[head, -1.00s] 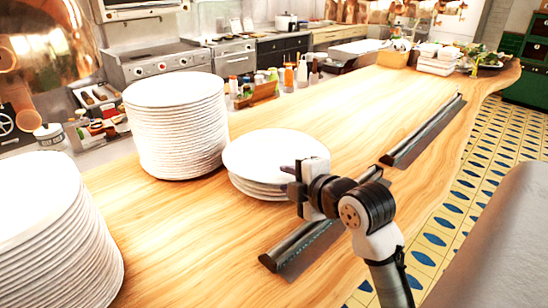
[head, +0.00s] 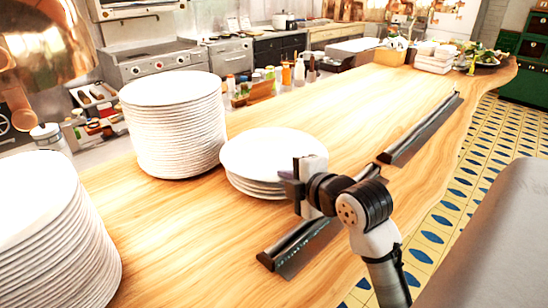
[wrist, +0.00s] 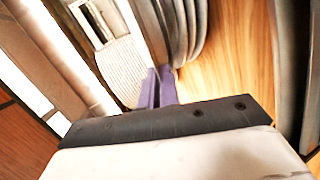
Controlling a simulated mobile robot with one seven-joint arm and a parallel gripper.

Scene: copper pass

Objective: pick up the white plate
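White plates (head: 262,150) lie in a short stack on the wooden counter, at the middle of the head view. My gripper (head: 287,181) is at the right edge of this stack. In the wrist view its two purple fingers (wrist: 158,74) are close together at the rim of the top plate (wrist: 150,30), with the rim between their tips. The gripper looks shut on that rim. The other plates of the stack (wrist: 190,30) show beside it. The exact contact is small and partly hidden by the fingers.
A tall plate stack (head: 172,125) stands left of the short one, and another (head: 45,235) at the near left. Dark metal rails (head: 300,248) and (head: 420,130) lie along the counter (head: 370,100). Bottles and a wooden holder (head: 254,93) stand behind. The counter's middle right is clear.

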